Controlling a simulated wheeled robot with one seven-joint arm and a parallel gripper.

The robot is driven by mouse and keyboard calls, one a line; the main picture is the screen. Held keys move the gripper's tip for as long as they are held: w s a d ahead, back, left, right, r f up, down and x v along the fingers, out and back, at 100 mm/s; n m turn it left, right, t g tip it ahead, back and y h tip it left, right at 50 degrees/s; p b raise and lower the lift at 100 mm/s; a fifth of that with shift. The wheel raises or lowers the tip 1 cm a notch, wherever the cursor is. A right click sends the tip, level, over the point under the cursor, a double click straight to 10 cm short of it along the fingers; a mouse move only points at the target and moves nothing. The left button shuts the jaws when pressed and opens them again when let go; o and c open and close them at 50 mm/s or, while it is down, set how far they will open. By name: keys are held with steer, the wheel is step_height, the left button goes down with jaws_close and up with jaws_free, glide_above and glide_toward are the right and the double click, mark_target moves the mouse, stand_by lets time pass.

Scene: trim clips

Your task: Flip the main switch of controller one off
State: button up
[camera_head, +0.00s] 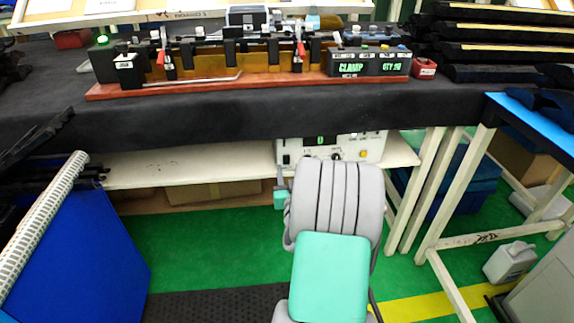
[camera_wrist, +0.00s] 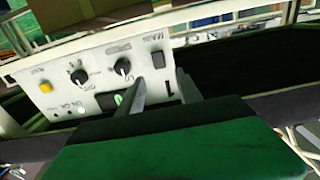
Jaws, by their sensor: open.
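Controller one (camera_head: 297,148) is a white box with a lit green display on the shelf under the black-covered table. Its front panel (camera_wrist: 100,75) appears upside down in the wrist view, with a "1" mark. The main switch (camera_wrist: 158,60) is a small black rocker by the "MAIN" label; which side is pressed I cannot tell. My gripper (camera_wrist: 161,76) is open and empty, its two thin fingers pointing at the panel just below the switch in the wrist picture. Contact with the panel is not clear. In the head view my arm hides most of the gripper.
Two black knobs (camera_wrist: 123,67) and a yellow button (camera_wrist: 45,87) share the panel. The white shelf (camera_head: 190,165) holds the controller. The table edge (camera_head: 200,130) runs above it. A clamp fixture (camera_head: 250,86) stands on the table. A blue panel (camera_head: 85,255) is at left.

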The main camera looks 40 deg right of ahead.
mark_target(286, 156)
steer(key=x, duration=0.5)
steer(key=shift+p, duration=0.3)
jaws_close()
